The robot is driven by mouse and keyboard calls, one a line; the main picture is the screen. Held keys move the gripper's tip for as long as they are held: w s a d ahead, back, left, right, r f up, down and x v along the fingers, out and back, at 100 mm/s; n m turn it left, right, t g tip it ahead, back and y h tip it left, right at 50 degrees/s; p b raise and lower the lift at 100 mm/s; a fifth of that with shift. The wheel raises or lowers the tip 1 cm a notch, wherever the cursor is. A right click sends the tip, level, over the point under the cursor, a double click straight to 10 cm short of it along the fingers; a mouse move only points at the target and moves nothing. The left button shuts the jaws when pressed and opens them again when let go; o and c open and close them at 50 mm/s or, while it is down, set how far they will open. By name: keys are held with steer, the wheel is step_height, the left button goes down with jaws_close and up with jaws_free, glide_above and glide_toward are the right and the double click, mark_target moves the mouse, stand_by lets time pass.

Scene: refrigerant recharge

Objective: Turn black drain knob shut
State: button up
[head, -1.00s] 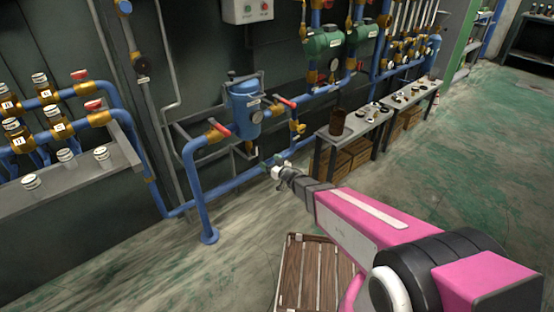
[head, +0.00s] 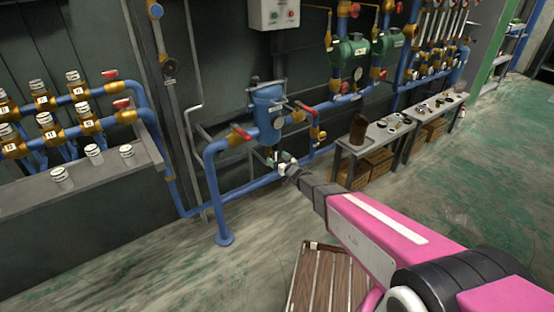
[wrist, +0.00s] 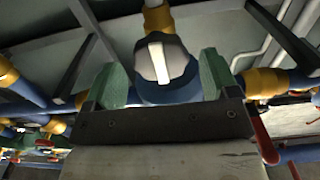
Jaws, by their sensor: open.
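The drain knob (wrist: 150,62), dark grey with a pale bar across its face, shows in the middle of the wrist view, below a brass fitting (wrist: 157,18). My gripper (wrist: 160,72) is open, with one green finger to each side of the knob. I cannot tell whether the fingers touch it. In the head view my gripper (head: 283,163) is under the blue vessel (head: 268,108) on the pipework, and the knob is too small or hidden there to make out.
Blue pipes with red-handled valves (head: 240,132) run around the vessel. A bench (head: 348,148) with small parts stands to the right. A wooden slatted pallet (head: 325,280) lies on the floor under my arm. Open floor lies to the right.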

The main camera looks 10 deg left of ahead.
steer(key=shift+w+a, duration=0.2)
steer(key=shift+c, duration=0.6)
steer(key=c, duration=0.8)
steer(key=m, duration=0.4)
steer(key=shift+s+m, duration=0.1)
steer(key=shift+m, duration=0.2)
steer(key=shift+d, duration=0.1)
steer(key=m, duration=0.4)
steer(key=shift+m, duration=0.3)
